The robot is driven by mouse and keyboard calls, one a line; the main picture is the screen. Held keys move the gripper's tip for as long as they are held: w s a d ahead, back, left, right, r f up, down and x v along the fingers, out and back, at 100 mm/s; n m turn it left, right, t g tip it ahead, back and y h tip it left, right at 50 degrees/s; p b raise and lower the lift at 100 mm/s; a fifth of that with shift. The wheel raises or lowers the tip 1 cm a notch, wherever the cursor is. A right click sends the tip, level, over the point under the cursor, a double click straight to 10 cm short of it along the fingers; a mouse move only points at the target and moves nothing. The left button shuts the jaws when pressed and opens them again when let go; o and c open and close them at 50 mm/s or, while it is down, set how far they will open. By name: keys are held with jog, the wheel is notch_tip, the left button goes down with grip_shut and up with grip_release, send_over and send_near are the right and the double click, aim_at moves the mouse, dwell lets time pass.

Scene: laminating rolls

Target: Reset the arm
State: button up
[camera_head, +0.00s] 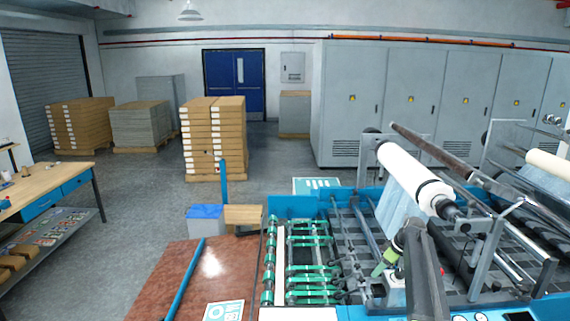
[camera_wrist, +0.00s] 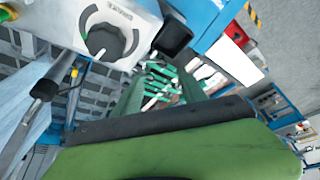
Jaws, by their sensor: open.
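My gripper (camera_head: 387,262) shows in the head view at the end of my dark arm, over the blue laminating machine (camera_head: 350,225), just below the near end of the white roll (camera_head: 405,175). It is small there, partly covered by my arm, and I see nothing held in it. In the wrist view a wide green surface with a black edge, likely part of my gripper, fills the bottom. The grey control box with a black knob (camera_wrist: 103,40) is close at the upper left. The jaws are open.
A dark bar (camera_head: 440,150) and metal brackets rise beside the roll. Green rollers (camera_head: 312,268) lie left of my arm. A reddish-brown table (camera_head: 190,275) is at the front left, a wooden workbench (camera_head: 45,185) farther left. Stacked cartons (camera_head: 214,140) stand behind; open floor lies between.

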jog(key=shift+n+g+h, duration=0.3)
jog(key=shift+n+g, duration=0.3)
jog(key=shift+g, duration=0.1)
jog(key=s+a+f+b, duration=0.3)
jog(key=a, duration=0.2)
jog(key=s+a+f+b, duration=0.3)
jog(key=a+f, duration=0.1)
jog(key=a, duration=0.2)
jog(key=s+a+f+b, duration=0.3)
jog(key=a+f, duration=0.1)
jog(key=a, duration=0.1)
jog(key=shift+a+f+b, duration=0.2)
jog(key=shift+a+b, duration=0.05)
jog(key=shift+b, duration=0.15)
jog(key=s+a+f+m+b, duration=0.2)
jog(key=s+a+f+b, duration=0.25)
jog(key=s, duration=0.65)
jog(key=s+d+f+m+g+h, duration=0.1)
jog(key=s+m+h, duration=0.1)
jog(key=s+m, duration=0.6)
jog(key=s, duration=0.2)
jog(key=shift+s+d+m+g+h, duration=0.25)
jog(key=shift+s+m+g+h, duration=0.05)
jog(key=shift+s+g+h, duration=0.1)
